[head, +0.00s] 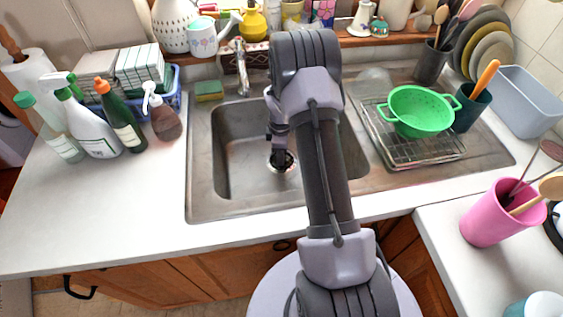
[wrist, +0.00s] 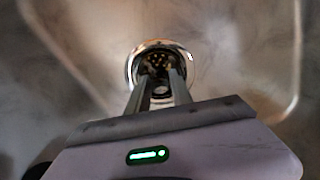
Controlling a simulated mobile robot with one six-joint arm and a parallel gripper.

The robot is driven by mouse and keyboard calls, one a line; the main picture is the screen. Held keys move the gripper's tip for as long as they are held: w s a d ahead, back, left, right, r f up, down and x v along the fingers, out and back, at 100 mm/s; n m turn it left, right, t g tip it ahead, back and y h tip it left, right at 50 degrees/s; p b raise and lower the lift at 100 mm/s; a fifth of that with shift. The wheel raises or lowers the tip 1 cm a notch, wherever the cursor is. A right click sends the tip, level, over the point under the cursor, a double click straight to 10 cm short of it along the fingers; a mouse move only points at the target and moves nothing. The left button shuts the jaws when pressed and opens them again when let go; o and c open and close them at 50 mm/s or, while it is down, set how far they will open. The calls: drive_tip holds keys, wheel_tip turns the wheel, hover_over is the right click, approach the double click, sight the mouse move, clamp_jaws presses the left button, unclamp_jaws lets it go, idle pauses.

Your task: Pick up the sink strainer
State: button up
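The sink strainer (wrist: 151,52) is a round metal piece with a bright rim and a dark, perforated middle, low in the sink basin. In the head view only part of its bright rim (head: 290,167) shows beside my gripper (head: 281,165). In the wrist view my gripper (wrist: 159,76) reaches down over the strainer, with a gap between its two fingers. The strainer's middle shows in this gap. The fingers cover part of the rim's near side. I cannot tell whether the fingertips touch the strainer.
The steel sink basin (head: 232,125) has walls around my gripper. The faucet (head: 241,68) stands at its back edge. A green colander (head: 418,112) sits on a wire rack at right. Bottles (head: 95,130) stand at left. The left counter's front (head: 95,215) is clear.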

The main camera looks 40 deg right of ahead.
drive_tip(key=shift+r, duration=0.1)
clamp_jaws()
drive_tip(key=shift+r, duration=0.1)
